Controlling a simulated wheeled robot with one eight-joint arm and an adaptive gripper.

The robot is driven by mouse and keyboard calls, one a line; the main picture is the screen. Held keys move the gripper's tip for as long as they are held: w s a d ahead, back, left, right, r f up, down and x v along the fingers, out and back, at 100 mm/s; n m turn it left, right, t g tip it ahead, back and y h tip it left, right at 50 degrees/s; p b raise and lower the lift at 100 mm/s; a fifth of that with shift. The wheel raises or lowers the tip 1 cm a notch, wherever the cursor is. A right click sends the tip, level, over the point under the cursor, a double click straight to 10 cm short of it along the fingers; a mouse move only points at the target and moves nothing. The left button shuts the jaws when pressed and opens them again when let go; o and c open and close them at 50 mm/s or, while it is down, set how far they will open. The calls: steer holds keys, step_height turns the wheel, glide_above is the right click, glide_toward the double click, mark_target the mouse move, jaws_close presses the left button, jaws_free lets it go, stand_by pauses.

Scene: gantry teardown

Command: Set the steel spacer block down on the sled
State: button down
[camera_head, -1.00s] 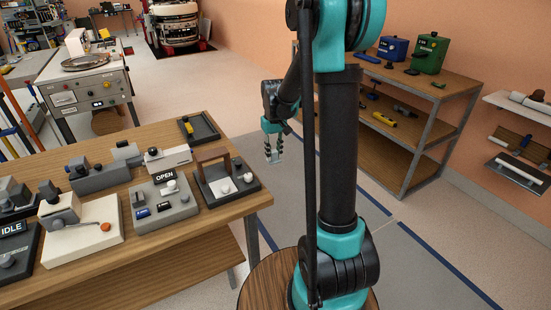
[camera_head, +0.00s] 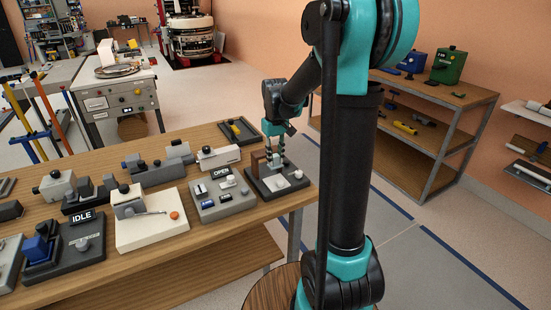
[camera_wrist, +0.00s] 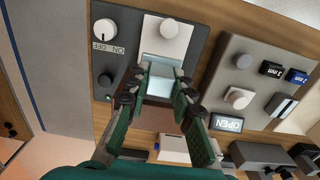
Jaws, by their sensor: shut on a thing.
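My gripper (camera_head: 275,158) is at the dark fixture base (camera_head: 292,184) on the near right corner of the bench. It is shut on the steel spacer block (camera_wrist: 163,74), a pale grey piece between the fingertips in the wrist view. Beside the block, a light plate with a round white knob (camera_wrist: 169,28) lies on the fixture; it looks like the sled. The block overlaps this plate's edge in the picture; I cannot tell whether they touch. A brown upright (camera_head: 257,161) stands just left of the fingers. The fingers hide part of the block.
A grey box with the OPEN sign (camera_head: 222,198) stands left of the fixture. A black tray (camera_head: 238,130) lies behind it. A knob with ON/OFF marks (camera_wrist: 104,30) sits on the fixture. Bare floor lies right of the bench.

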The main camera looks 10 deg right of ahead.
mark_target(275, 165)
steer(key=shift+a+f, duration=0.2)
steer(key=shift+f, duration=1.9)
steer(key=shift+f, duration=0.55)
steer(key=shift+f, duration=0.35)
steer(key=c, duration=1.2)
jaws_free()
step_height(275, 165, up, 12)
